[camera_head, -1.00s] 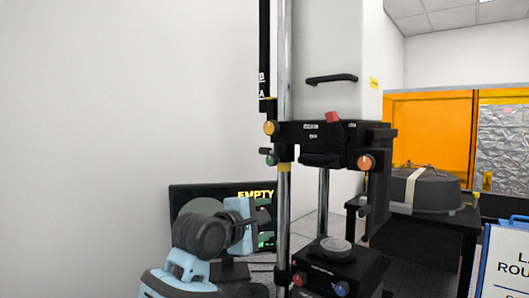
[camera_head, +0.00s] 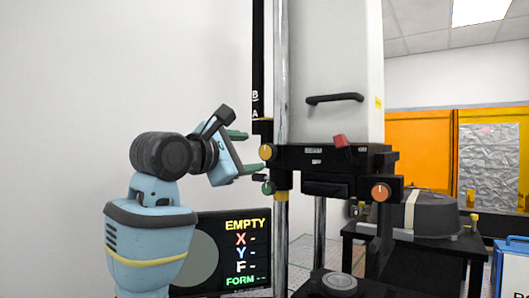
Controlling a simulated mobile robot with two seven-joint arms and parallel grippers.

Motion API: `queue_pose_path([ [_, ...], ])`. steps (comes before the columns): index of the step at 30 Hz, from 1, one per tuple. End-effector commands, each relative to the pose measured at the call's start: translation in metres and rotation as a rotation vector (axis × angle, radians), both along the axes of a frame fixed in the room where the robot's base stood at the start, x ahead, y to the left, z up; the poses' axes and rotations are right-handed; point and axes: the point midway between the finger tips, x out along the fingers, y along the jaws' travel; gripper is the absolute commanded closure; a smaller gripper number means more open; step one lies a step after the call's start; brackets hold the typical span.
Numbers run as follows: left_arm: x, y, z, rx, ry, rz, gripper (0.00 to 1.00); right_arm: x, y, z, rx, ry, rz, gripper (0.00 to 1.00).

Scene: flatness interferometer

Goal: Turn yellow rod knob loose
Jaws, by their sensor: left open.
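The yellow knob (camera_head: 266,152) sits on the left end of the black carriage (camera_head: 330,158) of the interferometer, beside the upright metal rod (camera_head: 281,70). My left gripper (camera_head: 246,152) is open, with its green-tipped fingers pointing right toward the yellow knob. One finger is above the knob's height and one below it. The fingers appear just left of the knob; I cannot tell whether they touch it. My right gripper is not in view.
A green knob (camera_head: 268,188) is just below the yellow one. An orange knob (camera_head: 380,192) and a red part (camera_head: 340,141) are on the carriage. A monitor (camera_head: 235,250) reading EMPTY stands behind my left arm. A dark covered case (camera_head: 430,215) is at right.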

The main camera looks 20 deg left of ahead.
Motion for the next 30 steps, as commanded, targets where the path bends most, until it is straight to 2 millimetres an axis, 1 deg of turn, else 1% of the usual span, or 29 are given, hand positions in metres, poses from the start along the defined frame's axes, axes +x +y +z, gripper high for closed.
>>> queue_pose_path([
  [9, 0.042, -0.016, -0.001, 0.001, 0.001, 0.000, 0.41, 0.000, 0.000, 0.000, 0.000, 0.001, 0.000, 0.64],
  [15, 0.058, -0.021, 0.000, 0.002, 0.000, -0.001, 0.41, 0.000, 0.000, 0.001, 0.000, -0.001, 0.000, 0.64],
  [20, 0.063, -0.023, 0.000, 0.002, -0.001, 0.000, 0.41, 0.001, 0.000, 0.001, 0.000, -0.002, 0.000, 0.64],
  [27, 0.063, -0.023, 0.000, 0.002, -0.001, 0.000, 0.41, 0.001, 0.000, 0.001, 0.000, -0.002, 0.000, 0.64],
  [29, 0.063, -0.023, 0.000, 0.002, -0.001, 0.000, 0.47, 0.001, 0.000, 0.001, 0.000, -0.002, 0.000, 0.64],
  [30, 0.063, -0.023, 0.000, 0.002, -0.001, 0.000, 0.53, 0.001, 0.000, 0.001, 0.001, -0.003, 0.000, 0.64],
])
